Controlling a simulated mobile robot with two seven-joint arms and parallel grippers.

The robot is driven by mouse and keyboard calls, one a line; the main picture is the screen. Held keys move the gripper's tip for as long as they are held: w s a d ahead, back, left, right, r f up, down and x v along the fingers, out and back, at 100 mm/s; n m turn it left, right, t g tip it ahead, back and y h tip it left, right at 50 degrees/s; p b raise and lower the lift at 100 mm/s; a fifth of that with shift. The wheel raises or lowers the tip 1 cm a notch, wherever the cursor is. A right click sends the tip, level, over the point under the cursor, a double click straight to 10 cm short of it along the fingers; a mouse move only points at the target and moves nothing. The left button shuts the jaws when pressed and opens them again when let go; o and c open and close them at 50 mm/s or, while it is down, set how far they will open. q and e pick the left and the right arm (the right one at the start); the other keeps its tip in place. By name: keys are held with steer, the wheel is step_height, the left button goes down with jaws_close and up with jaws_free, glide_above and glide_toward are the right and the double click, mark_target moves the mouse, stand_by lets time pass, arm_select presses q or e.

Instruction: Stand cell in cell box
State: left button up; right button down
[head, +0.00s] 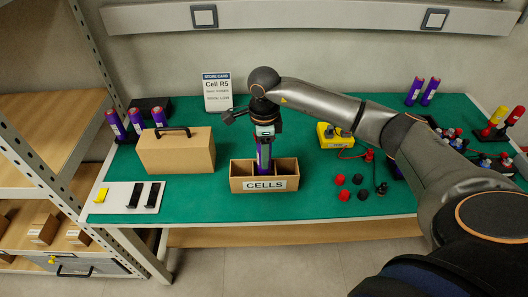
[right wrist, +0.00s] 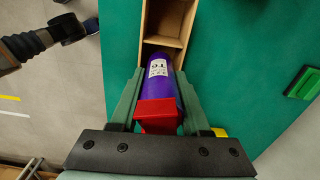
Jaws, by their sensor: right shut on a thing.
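The cell box (head: 264,185) is an open wooden box labelled CELLS, with several compartments, near the front of the green table. My right gripper (head: 265,138) is above it, pointing down, shut on a purple cell (head: 264,156). The cell is upright, its lower end at the middle compartment; the front wall hides its foot, so I cannot tell whether it touches the floor of the box. In the right wrist view, the fingers (right wrist: 160,105) flank the purple cell's red end (right wrist: 157,113), and an empty compartment of the box (right wrist: 165,22) shows beyond. My left gripper is not in view.
A wooden case (head: 176,152) with a dark handle stands left of the box. Several purple cells (head: 136,120) stand behind it. A sign (head: 217,92) stands at the back. A yellow device (head: 332,136) and red and black caps (head: 350,187) are to the right.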

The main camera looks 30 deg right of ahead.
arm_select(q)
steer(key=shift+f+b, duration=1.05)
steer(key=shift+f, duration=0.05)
arm_select(e)
steer(key=shift+f, duration=1.4)
jaws_free()
steer(key=shift+s+f, duration=0.1)
stand_by(0.5)
steer(key=shift+r, duration=0.85)
step_height(320, 180, up, 10)
steer(key=shift+r, duration=0.55)
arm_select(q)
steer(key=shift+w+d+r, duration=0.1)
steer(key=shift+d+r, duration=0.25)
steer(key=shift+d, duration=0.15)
